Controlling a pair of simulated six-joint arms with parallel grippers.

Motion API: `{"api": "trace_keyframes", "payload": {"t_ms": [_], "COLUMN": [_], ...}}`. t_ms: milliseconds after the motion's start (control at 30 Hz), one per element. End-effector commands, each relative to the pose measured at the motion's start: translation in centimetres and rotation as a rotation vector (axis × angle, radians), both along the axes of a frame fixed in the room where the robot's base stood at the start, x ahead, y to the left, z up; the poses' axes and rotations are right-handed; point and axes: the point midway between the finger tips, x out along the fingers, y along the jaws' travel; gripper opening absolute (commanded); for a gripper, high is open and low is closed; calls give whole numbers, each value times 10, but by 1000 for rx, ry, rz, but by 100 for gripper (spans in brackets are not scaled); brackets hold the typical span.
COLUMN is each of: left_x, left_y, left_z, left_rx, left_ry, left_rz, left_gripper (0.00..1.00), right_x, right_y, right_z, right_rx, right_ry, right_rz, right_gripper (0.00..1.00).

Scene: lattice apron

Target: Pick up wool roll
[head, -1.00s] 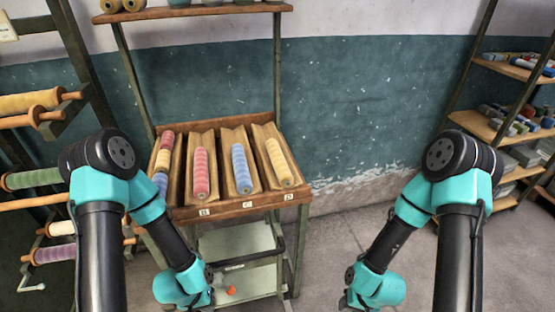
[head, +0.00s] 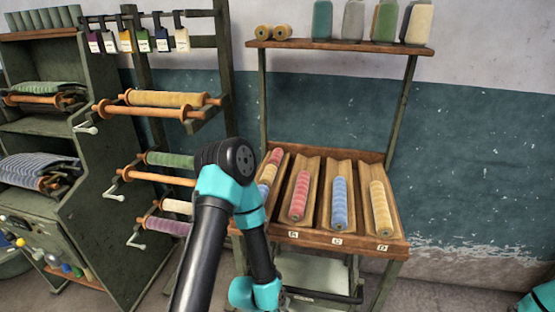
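Several wool rolls lie in sloping wooden troughs on a stand in the head view. A red roll (head: 300,196) is in the trough labelled B, a blue roll (head: 340,202) in C and a yellow roll (head: 381,207) in D. The leftmost trough holds red, yellow and blue pieces (head: 268,172), partly hidden by my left arm. I cannot tell which roll the task means. My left arm reaches down in front of the stand's left side, its gripper out of sight near the bottom edge. Only a bit of my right arm shows at the bottom right corner; its gripper is out of view.
A rack (head: 139,60) on the left carries yellow, green, cream and purple rolls on wooden rods with crank handles. A green cabinet (head: 110,190) with folded cloth stands further left. An upper shelf (head: 340,46) holds several spools. Floor right of the stand looks clear.

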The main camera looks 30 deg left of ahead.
Motion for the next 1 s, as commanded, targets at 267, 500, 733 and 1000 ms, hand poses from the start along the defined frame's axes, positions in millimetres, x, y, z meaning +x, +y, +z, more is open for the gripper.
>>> {"api": "trace_keyframes", "payload": {"t_ms": [267, 500, 733, 1000], "left_x": [0, 0, 0, 0], "left_y": [0, 0, 0, 0], "left_z": [0, 0, 0, 0], "left_rx": [0, 0, 0, 0], "left_ry": [0, 0, 0, 0], "left_rz": [0, 0, 0, 0], "left_gripper": [0, 22, 44, 67], "right_x": [0, 0, 0, 0], "right_y": [0, 0, 0, 0], "right_z": [0, 0, 0, 0], "right_rx": [0, 0, 0, 0], "right_ry": [0, 0, 0, 0], "right_rz": [0, 0, 0, 0], "right_gripper": [43, 43, 43, 43]}}
